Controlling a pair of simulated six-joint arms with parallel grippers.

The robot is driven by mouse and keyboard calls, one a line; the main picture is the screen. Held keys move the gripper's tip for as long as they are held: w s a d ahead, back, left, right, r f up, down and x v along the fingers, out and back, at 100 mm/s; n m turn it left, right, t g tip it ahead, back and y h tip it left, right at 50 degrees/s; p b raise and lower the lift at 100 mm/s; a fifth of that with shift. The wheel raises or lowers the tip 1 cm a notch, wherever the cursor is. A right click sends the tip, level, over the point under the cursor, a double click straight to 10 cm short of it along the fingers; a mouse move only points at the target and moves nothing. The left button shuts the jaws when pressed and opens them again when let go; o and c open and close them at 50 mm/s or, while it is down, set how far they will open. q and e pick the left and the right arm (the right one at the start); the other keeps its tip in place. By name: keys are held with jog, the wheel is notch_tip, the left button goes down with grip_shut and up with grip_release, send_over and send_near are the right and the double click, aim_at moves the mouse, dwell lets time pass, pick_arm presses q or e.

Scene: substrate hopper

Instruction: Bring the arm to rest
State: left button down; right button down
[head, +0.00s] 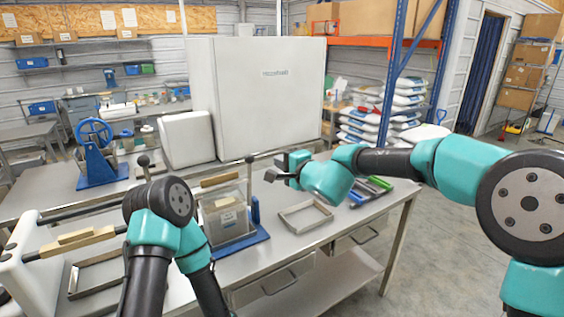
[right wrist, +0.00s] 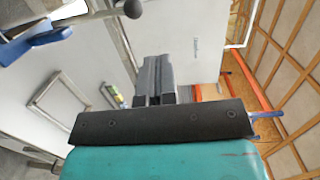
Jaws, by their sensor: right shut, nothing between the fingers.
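My right gripper (head: 283,170) is held in the air above the metal bench (head: 345,217), to the right of the clear hopper (head: 224,212) on its blue base. It is empty, and its two dark fingers sit together in the right wrist view (right wrist: 153,78). My right arm reaches in from the right edge of the head view. My left arm is folded at the lower left, and its gripper does not show.
A grey metal frame (head: 306,219) lies below and near my right gripper. A large white cabinet (head: 268,95) stands at the back.

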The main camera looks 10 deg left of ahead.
jog(key=s+d+f+n+g+h, duration=0.1)
jog(key=s+d+f+g+h, duration=0.15)
jog(key=d+f, duration=0.65)
jog(key=s+d+f+g+h, duration=0.2)
jog(key=s+d+f, duration=0.15)
jog(key=f, duration=1.05)
jog(key=s+d+f+n+g+h, duration=0.1)
jog(key=s+d+f+g+h, duration=0.15)
jog(key=d+f, duration=0.65)
jog(key=s+d+f+n+g+h, duration=0.1)
jog(key=s+d+f+n, duration=0.1)
jog(key=s+d+f, duration=0.5)
jog(key=s+d+f+n+g+h, duration=0.1)
jog(key=s+d+f+n+g, duration=0.1)
jog(key=s+d+f, duration=0.6)
jog(key=s+f, duration=0.6)
jog(key=s, duration=0.1)
jog(key=shift+s+d+f+h, duration=0.25)
jog(key=shift+h, duration=0.05)
